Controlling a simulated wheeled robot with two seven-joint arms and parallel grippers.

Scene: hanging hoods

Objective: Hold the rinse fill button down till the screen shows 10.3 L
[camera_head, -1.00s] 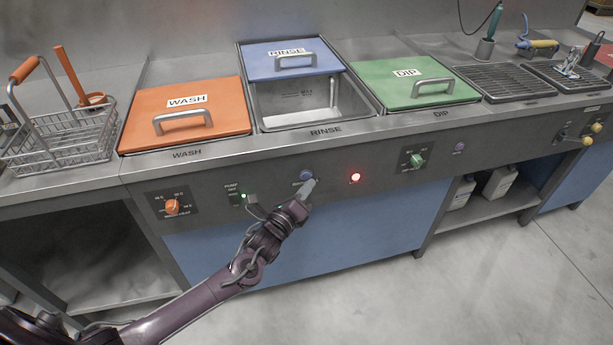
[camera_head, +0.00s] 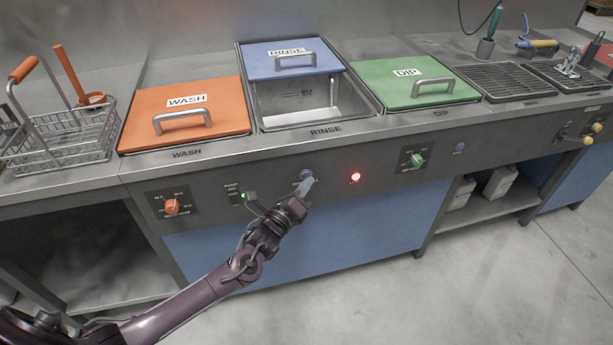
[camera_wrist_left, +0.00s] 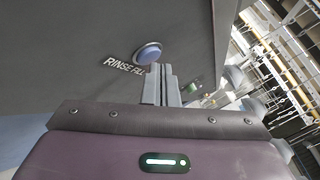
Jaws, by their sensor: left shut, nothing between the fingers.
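The blue rinse fill button (camera_head: 306,174) is on the grey front panel below the rinse basin. In the left wrist view the button (camera_wrist_left: 149,53) shows above the fingertips, with the RINSE FILL label beside it. My left gripper (camera_head: 311,186) is shut and empty, its fingertips at the lower edge of the button. I cannot tell whether they touch or press it. The rinse basin (camera_head: 268,123) is partly open, its blue lid (camera_head: 262,63) set towards the back. No readable litre figure shows in either view. My right gripper is out of view.
A red light (camera_head: 355,177) glows right of the button. A pump switch (camera_head: 237,196) with a green light and an orange knob (camera_head: 172,207) are to the left. A green knob (camera_head: 417,160) and a purple button (camera_head: 459,146) are farther right.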

